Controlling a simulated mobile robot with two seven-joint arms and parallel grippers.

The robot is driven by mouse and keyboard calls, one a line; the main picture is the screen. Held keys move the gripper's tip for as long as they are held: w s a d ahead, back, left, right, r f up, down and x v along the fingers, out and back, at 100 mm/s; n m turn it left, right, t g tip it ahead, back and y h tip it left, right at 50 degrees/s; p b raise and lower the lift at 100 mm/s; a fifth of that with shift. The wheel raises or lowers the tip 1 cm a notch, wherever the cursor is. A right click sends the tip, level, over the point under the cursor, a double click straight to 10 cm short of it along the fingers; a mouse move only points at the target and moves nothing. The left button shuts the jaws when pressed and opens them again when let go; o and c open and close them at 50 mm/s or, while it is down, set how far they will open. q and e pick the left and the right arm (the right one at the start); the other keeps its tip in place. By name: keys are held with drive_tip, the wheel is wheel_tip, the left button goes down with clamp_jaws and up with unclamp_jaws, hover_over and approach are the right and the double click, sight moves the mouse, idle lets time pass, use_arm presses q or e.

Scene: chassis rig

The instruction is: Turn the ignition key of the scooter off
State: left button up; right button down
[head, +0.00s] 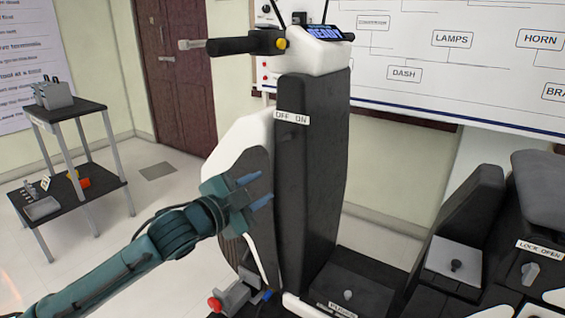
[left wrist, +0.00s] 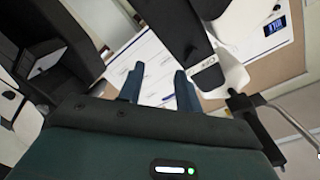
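The scooter's dark front column (head: 312,190) stands upright in the middle of the head view. A white OFF ON label (head: 291,117) is on its upper part and also shows in the left wrist view (left wrist: 207,68). I cannot make out the ignition key in either view. The lit display (head: 325,32) on top appears to read READY. My left gripper (head: 266,187) is open and empty, left of the column and below the label. In the left wrist view its two blue fingers (left wrist: 159,86) stand apart. My right gripper is not in view.
A handlebar grip (head: 232,46) with a lever juts left above. A dark block with a knob (head: 347,295) sits low in front of the column. A lock panel (head: 538,248) stands right. A two-shelf cart (head: 65,107) stands far left, with open floor between.

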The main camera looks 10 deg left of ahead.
sight(284, 138)
use_arm(q)
wheel_tip(284, 138, up, 5)
drive_tip(key=w+a+m+t+b, duration=0.1)
drive_tip(key=w+a, duration=0.1)
drive_tip(key=w, duration=0.1)
drive_tip(key=x, duration=1.1)
drive_tip(key=shift+w+r, duration=0.1)
drive_tip(key=shift+w, duration=0.35)
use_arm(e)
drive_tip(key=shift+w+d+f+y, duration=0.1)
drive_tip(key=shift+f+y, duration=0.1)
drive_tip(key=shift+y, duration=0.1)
use_arm(q)
drive_tip(key=shift+c, duration=0.5)
drive_tip(key=c, duration=0.6)
drive_tip(key=shift+c, duration=0.2)
